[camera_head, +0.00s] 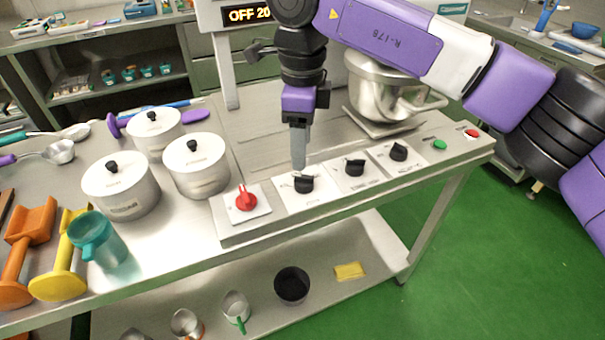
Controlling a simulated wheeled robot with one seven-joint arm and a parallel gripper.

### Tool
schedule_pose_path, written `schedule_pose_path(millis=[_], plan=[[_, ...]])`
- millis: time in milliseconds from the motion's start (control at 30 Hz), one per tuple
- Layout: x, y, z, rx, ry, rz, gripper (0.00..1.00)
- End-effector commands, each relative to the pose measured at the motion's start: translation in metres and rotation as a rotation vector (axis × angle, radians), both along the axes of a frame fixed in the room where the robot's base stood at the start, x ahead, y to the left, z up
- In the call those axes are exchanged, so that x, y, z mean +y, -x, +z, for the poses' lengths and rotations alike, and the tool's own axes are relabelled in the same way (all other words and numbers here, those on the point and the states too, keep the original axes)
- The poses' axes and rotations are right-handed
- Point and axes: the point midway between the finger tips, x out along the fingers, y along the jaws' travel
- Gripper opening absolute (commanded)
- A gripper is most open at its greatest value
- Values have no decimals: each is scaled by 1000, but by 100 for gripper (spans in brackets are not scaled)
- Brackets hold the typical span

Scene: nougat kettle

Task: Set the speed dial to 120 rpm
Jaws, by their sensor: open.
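The control panel (325,212) runs along the front edge of the metal table. It carries a red knob (246,199) on the left and three black dials: a left one (304,185), a middle one (355,168) and a right one (399,152). The labels are too small to read, so I cannot tell which is the speed dial. My gripper (299,164) points down just behind the left black dial. Its fingers overlap in this view, and I cannot tell whether they touch the dial.
A steel kettle (381,92) stands behind the right dials. Green (439,145) and red (473,133) buttons sit at the panel's right end.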

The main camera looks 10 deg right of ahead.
Motion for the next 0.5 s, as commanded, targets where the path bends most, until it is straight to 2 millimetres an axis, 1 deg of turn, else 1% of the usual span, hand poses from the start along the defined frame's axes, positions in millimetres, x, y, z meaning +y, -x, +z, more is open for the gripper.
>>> schedule_pose_path(millis=[167,500], plan=[[-3,4,-12,15,14,17,58],[-2,4,-62,15,10,16,58]])
